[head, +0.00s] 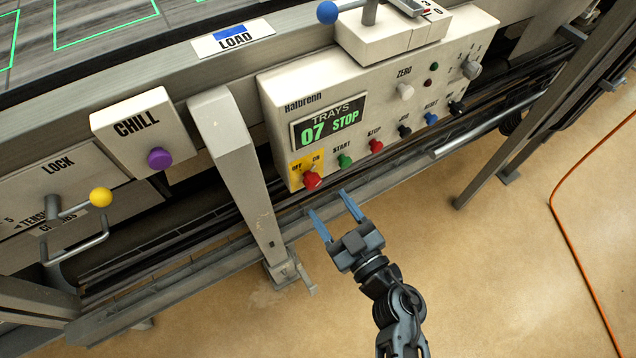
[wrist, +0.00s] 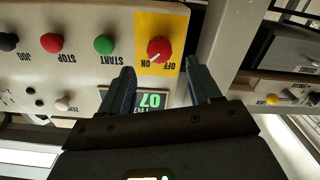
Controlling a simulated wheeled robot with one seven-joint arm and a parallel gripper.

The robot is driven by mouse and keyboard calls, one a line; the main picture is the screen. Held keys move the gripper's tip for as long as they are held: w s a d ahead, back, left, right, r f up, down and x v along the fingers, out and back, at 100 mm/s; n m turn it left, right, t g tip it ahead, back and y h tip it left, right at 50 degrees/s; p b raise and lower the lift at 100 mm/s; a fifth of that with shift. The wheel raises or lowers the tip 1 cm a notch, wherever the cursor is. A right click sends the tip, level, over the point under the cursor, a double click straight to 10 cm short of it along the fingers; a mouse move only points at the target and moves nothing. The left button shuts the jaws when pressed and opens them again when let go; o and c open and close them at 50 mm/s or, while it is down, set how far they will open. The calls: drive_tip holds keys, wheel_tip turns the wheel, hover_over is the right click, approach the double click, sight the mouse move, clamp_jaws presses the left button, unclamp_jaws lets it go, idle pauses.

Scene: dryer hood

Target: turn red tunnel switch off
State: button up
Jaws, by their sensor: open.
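The red rotary switch (head: 312,180) sits on a yellow plate (head: 299,167) marked OFF and ON at the lower left of the pale control panel, under the display. In the wrist view, upside down, the red knob (wrist: 160,49) shows clearly; a pale mark on it seems to point toward ON, but it is small. My gripper (head: 328,203) is open and empty, just below and in front of the switch. In the wrist view, the gripper's fingers (wrist: 159,68) frame the knob on either side, apart from it.
The display (head: 329,121) reads TRAYS 07 STOP. A green START button (head: 345,160) and a red STOP button (head: 376,146) sit right of the switch. A metal post (head: 238,165) stands to its left. A rail runs below the panel; open floor lies in front.

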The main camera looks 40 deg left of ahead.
sight(315, 186)
drive_tip(key=b+x, duration=0.1)
drive_tip(key=x, duration=0.6)
drive_tip(key=c, duration=1)
